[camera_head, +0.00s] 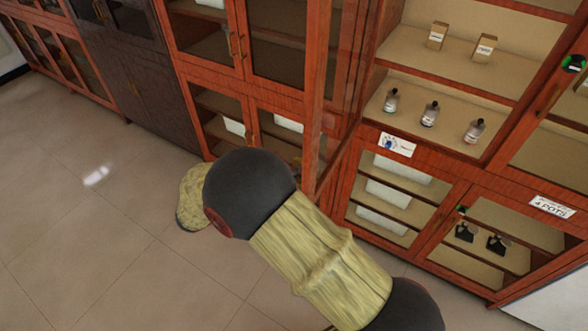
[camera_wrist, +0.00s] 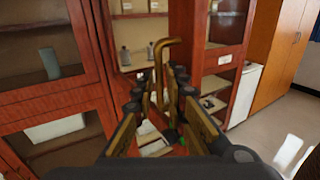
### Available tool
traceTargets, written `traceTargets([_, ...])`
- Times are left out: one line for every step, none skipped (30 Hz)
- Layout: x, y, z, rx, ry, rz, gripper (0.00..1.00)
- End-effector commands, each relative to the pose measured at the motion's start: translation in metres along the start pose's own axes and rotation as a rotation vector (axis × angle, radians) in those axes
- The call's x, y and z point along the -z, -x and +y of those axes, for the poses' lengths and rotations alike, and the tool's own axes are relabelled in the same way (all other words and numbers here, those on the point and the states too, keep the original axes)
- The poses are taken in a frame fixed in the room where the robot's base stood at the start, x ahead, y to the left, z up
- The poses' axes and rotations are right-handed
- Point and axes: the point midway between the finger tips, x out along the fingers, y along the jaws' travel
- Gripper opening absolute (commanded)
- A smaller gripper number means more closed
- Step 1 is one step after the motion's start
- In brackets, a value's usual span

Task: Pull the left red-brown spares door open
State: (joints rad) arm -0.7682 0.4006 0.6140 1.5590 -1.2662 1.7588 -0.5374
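The left red-brown door (camera_head: 315,110) stands swung out from the upper cabinet, seen nearly edge-on in the head view. The open bay behind it shows small bottles (camera_head: 429,114) and boxes (camera_head: 437,35). In the wrist view a brass bar handle (camera_wrist: 158,52) rises between the fingers of my gripper (camera_wrist: 158,95). The fingers are apart, one on each side of the handle, and look unclosed on it. Whether either finger touches it I cannot tell. In the head view my gripper is hidden behind the door and my arm.
Lower glass doors below hold white boxes (camera_head: 395,195) and black items (camera_head: 496,244). More cabinets (camera_head: 130,75) line the left. Tiled floor (camera_head: 90,240) at left is clear.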

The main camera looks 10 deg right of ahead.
Motion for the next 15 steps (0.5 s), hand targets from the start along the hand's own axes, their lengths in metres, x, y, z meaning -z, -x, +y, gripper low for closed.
traceTargets([0.000,0.012,0.001,-0.004,0.000,-0.001,0.14])
traceTargets([0.000,0.019,0.001,-0.004,0.000,-0.001,0.14])
traceTargets([0.001,0.028,0.001,-0.004,0.000,0.000,0.14])
traceTargets([0.001,0.034,0.001,-0.005,0.000,0.000,0.14])
traceTargets([0.001,0.040,0.001,-0.005,0.000,-0.001,0.14])
traceTargets([0.001,0.048,0.000,-0.003,0.001,-0.001,0.14])
traceTargets([0.001,0.053,0.001,-0.003,0.000,0.000,0.14])
traceTargets([0.001,0.059,0.001,-0.004,0.000,0.000,0.14])
traceTargets([0.001,0.065,0.001,-0.004,0.000,0.000,0.14])
traceTargets([0.001,0.069,0.000,-0.002,0.000,0.000,0.14])
traceTargets([0.001,0.073,0.000,-0.002,0.000,0.000,0.14])
traceTargets([0.001,0.078,0.001,-0.002,0.000,0.000,0.14])
traceTargets([0.001,0.081,0.001,-0.002,0.000,0.000,0.14])
traceTargets([0.001,0.083,0.001,-0.002,0.000,0.000,0.14])
traceTargets([0.001,0.086,0.001,-0.002,0.000,0.000,0.14])
